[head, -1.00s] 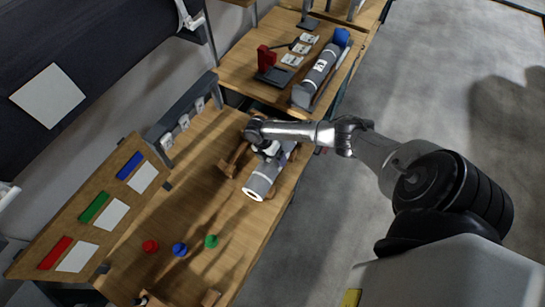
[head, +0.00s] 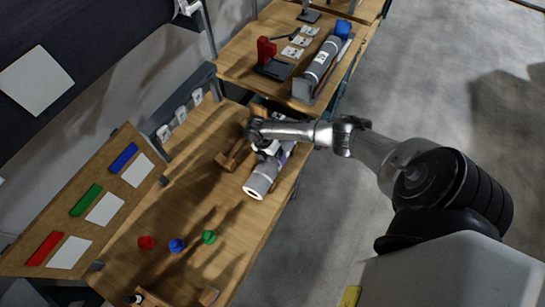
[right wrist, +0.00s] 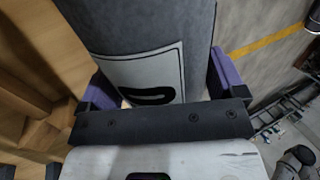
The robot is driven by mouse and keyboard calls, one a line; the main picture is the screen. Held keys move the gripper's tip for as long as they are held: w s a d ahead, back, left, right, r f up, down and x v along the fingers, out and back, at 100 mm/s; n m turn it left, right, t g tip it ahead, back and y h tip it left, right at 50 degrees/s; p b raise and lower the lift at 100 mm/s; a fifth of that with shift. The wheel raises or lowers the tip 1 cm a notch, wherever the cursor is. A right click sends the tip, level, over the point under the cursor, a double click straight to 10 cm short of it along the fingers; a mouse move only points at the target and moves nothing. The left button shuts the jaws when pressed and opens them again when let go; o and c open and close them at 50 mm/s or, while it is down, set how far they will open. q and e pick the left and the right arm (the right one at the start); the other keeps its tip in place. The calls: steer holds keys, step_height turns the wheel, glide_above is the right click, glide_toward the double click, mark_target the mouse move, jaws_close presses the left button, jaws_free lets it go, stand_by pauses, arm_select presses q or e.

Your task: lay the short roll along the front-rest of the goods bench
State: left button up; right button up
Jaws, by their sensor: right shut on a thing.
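A grey roll (head: 262,180) with a pale, ring-like end and a white label is held above the near wooden bench (head: 190,215), close to its right edge. My right gripper (head: 268,150) is shut on it. In the right wrist view the two purple fingers of the right gripper (right wrist: 164,85) flank the roll (right wrist: 150,28), and its label with a black mark faces the camera. Wooden rests (head: 230,157) stand just left of the roll; my arm and the roll hide part of them. I cannot tell whether the roll touches them. My left gripper is out of view.
Another grey roll (head: 322,60) lies in a grey cradle on the far bench, by a red-and-black stand (head: 268,58). Red (head: 146,242), blue (head: 177,245) and green (head: 209,237) knobs sit on the near bench. A colour-striped board (head: 85,210) stands left. Floor at right is clear.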

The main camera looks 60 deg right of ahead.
steer(key=o, duration=0.9)
steer(key=shift+c, duration=0.2)
steer(key=v, duration=1.4)
steer(key=shift+b, duration=0.4)
steer(key=shift+s, duration=0.1)
